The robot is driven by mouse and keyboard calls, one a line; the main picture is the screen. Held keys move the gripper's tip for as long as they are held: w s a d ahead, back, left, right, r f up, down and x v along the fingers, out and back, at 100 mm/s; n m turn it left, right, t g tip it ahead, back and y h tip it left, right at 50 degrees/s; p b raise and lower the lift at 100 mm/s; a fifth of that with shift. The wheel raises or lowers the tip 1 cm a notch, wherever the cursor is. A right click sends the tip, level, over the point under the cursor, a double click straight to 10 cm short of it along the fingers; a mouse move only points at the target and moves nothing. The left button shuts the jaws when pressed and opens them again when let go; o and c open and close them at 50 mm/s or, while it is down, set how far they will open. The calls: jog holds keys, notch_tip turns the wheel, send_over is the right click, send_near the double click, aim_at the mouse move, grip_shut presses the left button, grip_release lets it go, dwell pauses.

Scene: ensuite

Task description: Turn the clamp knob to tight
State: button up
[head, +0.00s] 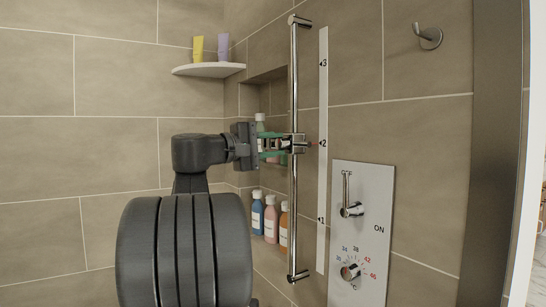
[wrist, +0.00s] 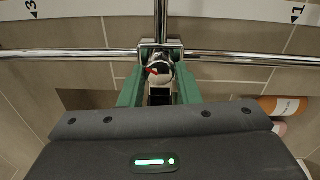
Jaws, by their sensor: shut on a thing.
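The chrome clamp knob (wrist: 159,71) sits on the front of the slider clamp (wrist: 147,48) and has a small red mark towards its left side in the wrist view. The clamp (head: 299,143) sits on the upright chrome rail (head: 293,205), level with the 2 on the white scale strip (head: 322,178). My gripper (head: 285,144) reaches the clamp from the left. Its green fingers (wrist: 160,78) are shut on the knob, one on each side. In the head view the fingers hide most of the knob.
Several bottles (head: 270,218) stand in the wall niche behind my gripper. A corner shelf (head: 208,70) holds a yellow and a purple tube. A shower control panel (head: 381,210) with a lever and temperature dial is at lower right. A hook (head: 429,37) is at upper right.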

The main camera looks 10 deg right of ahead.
jog(key=shift+f+m+b, duration=0.1)
jog(key=shift+m+b, duration=0.9)
jog(key=shift+m, duration=0.6)
jog(key=o, duration=1)
jog(key=shift+c, duration=0.2)
jog(key=v, duration=1.3)
jog(key=shift+a+b, duration=0.35)
jog(key=shift+a, duration=0.1)
jog(key=x, duration=1.4)
jog(key=shift+s+p, duration=0.15)
jog(key=shift+p, duration=0.15)
